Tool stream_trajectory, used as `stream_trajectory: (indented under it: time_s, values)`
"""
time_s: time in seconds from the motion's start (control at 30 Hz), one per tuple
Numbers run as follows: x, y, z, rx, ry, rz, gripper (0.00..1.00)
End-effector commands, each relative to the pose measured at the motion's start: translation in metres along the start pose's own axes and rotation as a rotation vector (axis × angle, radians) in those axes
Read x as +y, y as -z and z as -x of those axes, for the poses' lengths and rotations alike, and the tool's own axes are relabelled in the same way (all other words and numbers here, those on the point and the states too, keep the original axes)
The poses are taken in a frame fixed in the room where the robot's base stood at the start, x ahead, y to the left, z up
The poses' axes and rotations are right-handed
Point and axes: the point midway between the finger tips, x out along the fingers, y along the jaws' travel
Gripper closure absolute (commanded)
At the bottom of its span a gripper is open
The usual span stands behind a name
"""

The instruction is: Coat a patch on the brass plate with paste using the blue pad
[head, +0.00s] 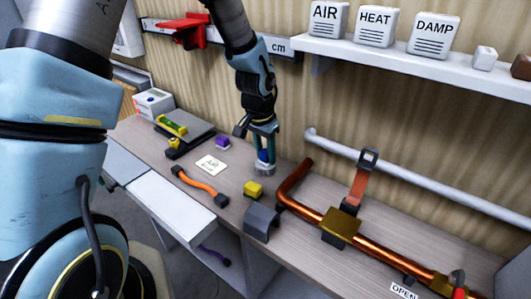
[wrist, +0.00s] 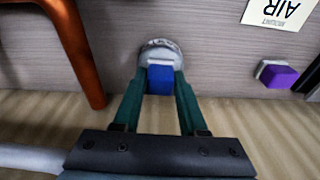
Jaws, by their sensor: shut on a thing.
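My gripper (head: 263,150) is shut on the blue pad (wrist: 160,80), which shows between the two green fingers in the wrist view. The pad is at a small round grey dish (wrist: 162,46) with a pale, mottled top; the dish also shows under the gripper in the head view (head: 264,170). I cannot tell whether the pad touches what is in the dish. A brass plate (head: 341,224) sits on the copper pipe at right in the head view, well apart from my gripper. Its face looks bare.
The copper pipe (head: 297,184) bends up near the dish. A yellow block (head: 253,189), a grey arched piece (head: 262,222), an orange strap (head: 200,187), a purple block (head: 222,142) and an AIR card (head: 211,164) lie around. A white rail (head: 400,172) runs along the wall.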

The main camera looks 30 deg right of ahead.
Motion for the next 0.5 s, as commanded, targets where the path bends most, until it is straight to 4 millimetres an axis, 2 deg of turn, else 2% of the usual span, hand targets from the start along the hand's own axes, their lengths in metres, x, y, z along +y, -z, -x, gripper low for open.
stream_trajectory:
  time_s: [0.17,0.5]
  values:
    - [0.000,0.000,0.006,-0.003,-0.001,0.000,1.00]
    - [0.000,0.004,0.033,-0.002,-0.001,0.001,1.00]
